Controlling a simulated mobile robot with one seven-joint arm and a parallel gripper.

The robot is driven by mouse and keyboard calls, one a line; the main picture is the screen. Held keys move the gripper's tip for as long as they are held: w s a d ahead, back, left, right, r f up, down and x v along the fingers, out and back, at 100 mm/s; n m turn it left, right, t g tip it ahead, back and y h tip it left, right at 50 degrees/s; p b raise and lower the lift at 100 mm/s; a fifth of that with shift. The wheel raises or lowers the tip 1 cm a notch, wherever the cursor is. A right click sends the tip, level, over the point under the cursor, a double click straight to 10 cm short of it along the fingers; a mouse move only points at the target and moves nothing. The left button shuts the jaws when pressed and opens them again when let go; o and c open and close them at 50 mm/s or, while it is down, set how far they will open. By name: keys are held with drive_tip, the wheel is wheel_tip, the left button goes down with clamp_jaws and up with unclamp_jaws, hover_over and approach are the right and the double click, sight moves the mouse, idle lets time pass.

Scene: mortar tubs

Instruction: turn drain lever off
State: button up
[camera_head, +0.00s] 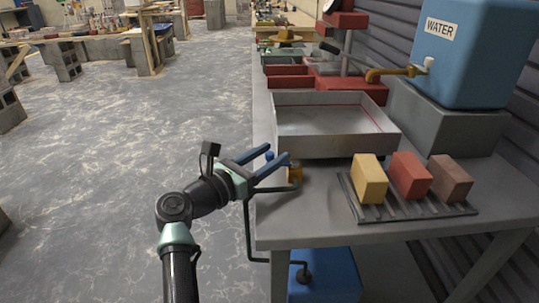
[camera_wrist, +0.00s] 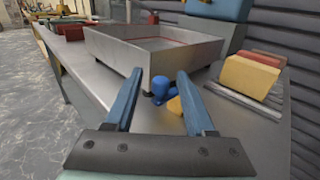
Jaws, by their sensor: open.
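A grey metal tub (camera_head: 330,145) stands on the bench with a drain valve at its near left corner. The valve has a brass-yellow body (camera_head: 296,173), partly hidden behind a finger of my gripper. A blue lever knob (camera_head: 269,156) shows between my fingers; in the wrist view the blue lever (camera_wrist: 160,86) sits just past the fingertips, above the yellow body (camera_wrist: 175,105). My gripper (camera_head: 279,156) is open, with its two blue fingers on either side of the lever. I cannot tell whether a finger touches it.
Yellow, red and brown blocks (camera_head: 410,175) stand on a dark rack to the right of the valve. A blue water tank (camera_head: 470,55) with a brass tap (camera_head: 390,73) is behind. The floor left of the bench is clear.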

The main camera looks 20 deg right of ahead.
drive_tip(key=p+v, duration=0.1)
drive_tip(key=v, duration=1.2)
